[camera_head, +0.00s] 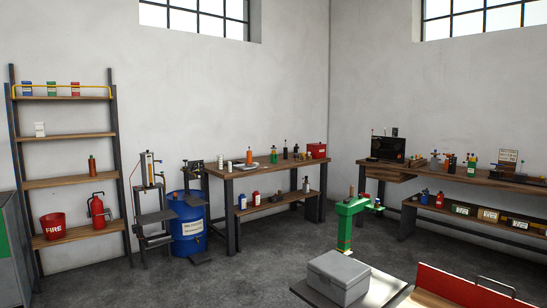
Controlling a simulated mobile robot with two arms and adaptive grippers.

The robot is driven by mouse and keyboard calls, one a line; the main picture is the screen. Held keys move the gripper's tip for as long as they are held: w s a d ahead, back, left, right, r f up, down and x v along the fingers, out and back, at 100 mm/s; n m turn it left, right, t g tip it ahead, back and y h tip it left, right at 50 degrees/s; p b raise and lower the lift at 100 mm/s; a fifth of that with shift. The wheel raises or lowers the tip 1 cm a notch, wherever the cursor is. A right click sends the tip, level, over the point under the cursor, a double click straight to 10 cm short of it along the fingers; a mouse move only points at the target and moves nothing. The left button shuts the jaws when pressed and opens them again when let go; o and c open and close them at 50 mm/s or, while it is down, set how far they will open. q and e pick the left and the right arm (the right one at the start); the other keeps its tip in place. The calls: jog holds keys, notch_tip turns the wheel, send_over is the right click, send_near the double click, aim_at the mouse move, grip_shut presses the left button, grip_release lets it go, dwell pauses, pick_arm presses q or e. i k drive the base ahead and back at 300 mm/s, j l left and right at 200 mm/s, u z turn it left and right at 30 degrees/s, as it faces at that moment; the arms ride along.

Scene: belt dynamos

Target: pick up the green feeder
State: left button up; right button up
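I cannot tell for sure which thing is the green feeder. A small green item (273,156) stands upright on the back workbench. Another green item (471,164) with a darker top stands on the right workbench. Both are small and far off. Neither of my grippers shows in this view.
A green pedestal machine (345,228) stands mid-floor, behind a grey box (338,277) on a near table. The back workbench (277,164) and right workbench (440,175) line the walls. A blue drum (188,228) and shelf rack (70,183) stand left. Grey floor between is open.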

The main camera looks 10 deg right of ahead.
aim_at(274, 155)
jog(key=i+l, duration=0.15)
jog(key=i, duration=0.35)
jog(key=i+l+z, duration=0.15)
jog(key=i, duration=0.4)
jog(key=i+j+u, duration=0.15)
jog(key=i+u, duration=0.2)
jog(key=i, duration=0.25)
jog(key=i+u, duration=0.4)
jog(key=i, duration=0.2)
jog(key=i+l+u, duration=0.35)
jog(key=i, duration=0.25)
jog(key=i+j+z, duration=0.15)
jog(key=i, duration=0.4)
jog(key=i+j+z, duration=0.1)
jog(key=i, duration=0.45)
jog(key=i+j+z, duration=0.15)
jog(key=i, duration=0.4)
jog(key=i+l+z, duration=0.2)
jog(key=i+z, duration=1.1)
jog(key=i+l+u, duration=0.3)
jog(key=i+l, duration=0.65)
jog(key=i, duration=0.15)
jog(key=u, duration=0.35)
jog(key=i+l+u, duration=0.5)
jog(key=l+u, duration=0.2)
jog(key=l, duration=0.2)
jog(key=i+l+u, duration=0.25)
jog(key=k+l, duration=0.1)
